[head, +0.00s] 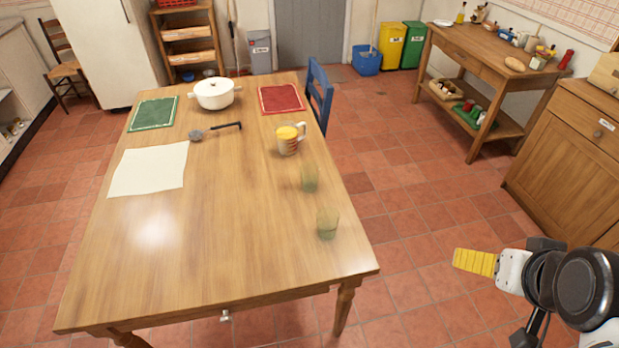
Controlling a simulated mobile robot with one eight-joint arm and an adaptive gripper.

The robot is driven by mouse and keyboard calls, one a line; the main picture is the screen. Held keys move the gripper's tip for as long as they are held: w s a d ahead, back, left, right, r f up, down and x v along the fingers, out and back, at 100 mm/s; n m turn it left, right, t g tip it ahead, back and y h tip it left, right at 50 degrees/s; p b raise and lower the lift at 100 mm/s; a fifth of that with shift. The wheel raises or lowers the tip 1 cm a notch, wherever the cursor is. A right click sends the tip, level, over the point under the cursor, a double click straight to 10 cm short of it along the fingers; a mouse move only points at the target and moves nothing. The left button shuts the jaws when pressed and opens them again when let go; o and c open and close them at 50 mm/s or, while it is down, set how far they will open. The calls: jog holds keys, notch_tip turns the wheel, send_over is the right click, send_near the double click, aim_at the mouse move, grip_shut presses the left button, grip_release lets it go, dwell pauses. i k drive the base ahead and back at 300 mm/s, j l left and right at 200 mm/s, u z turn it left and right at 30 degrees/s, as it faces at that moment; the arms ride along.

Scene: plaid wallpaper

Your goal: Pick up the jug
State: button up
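The jug (289,139) stands upright on the wooden table (215,240), right of the table's middle. It is pale with a yellow top part and reddish markings, and its handle points right. My gripper (474,262) is at the lower right, off the table's right side and well apart from the jug. One yellow ribbed finger shows side-on; the other finger is hidden or lined up behind it, so its opening cannot be told. Nothing is seen held in it.
Two greenish glasses (309,177) (327,223) stand on the table's right side, nearer than the jug. A ladle (215,131), white pot (214,94), red mat (281,98) and white cloth (148,169) lie around. A blue chair (319,93) stands at the right edge.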

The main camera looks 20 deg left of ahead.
aim_at(286, 133)
jog(key=i+l+u, duration=0.1)
jog(key=i+u, duration=0.35)
jog(key=i+l+u, duration=0.25)
jog(key=i+u, duration=0.15)
jog(key=i+l+u, duration=0.7)
jog(key=l+u, duration=0.2)
jog(key=i+l+u, duration=0.2)
jog(key=l+u, duration=0.2)
jog(key=l, duration=0.2)
jog(key=i+l+u, duration=0.1)
jog(key=i+u, duration=0.2)
jog(key=i+l+u, duration=0.2)
jog(key=u, duration=0.15)
